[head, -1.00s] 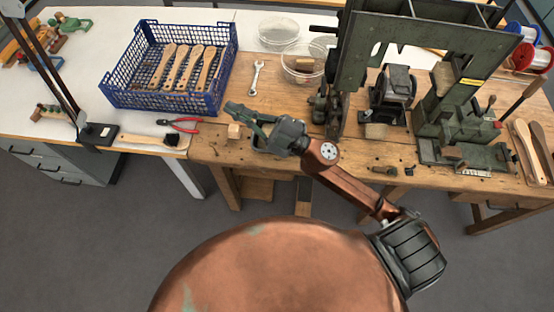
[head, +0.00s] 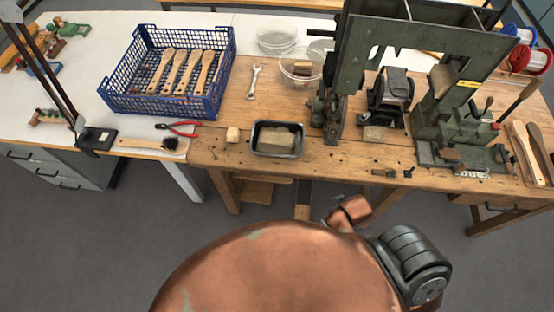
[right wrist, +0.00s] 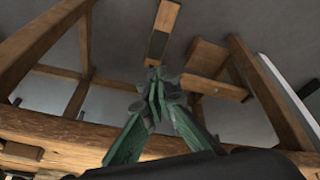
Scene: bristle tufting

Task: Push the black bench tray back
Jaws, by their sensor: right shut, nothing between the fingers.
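The black bench tray (head: 258,150) sits on the wooden bench close to its front edge, left of the large green machine. A pale tan block (head: 277,138) lies in it. My right gripper (right wrist: 156,78) shows in the right wrist view with its green fingers together and nothing between them. It is below the bench top, with wooden legs and grey floor beyond it. In the head view only part of my right arm shows, near the bench front, and the gripper is hidden. My left gripper is in no view.
A small wooden cube (head: 233,135) stands left of the tray. Behind are a wrench (head: 255,82), clear bowls (head: 298,70) and a blue crate (head: 150,100) with several wooden handles. The green machine (head: 332,115) stands close on the tray's right. Bare bench lies behind the tray.

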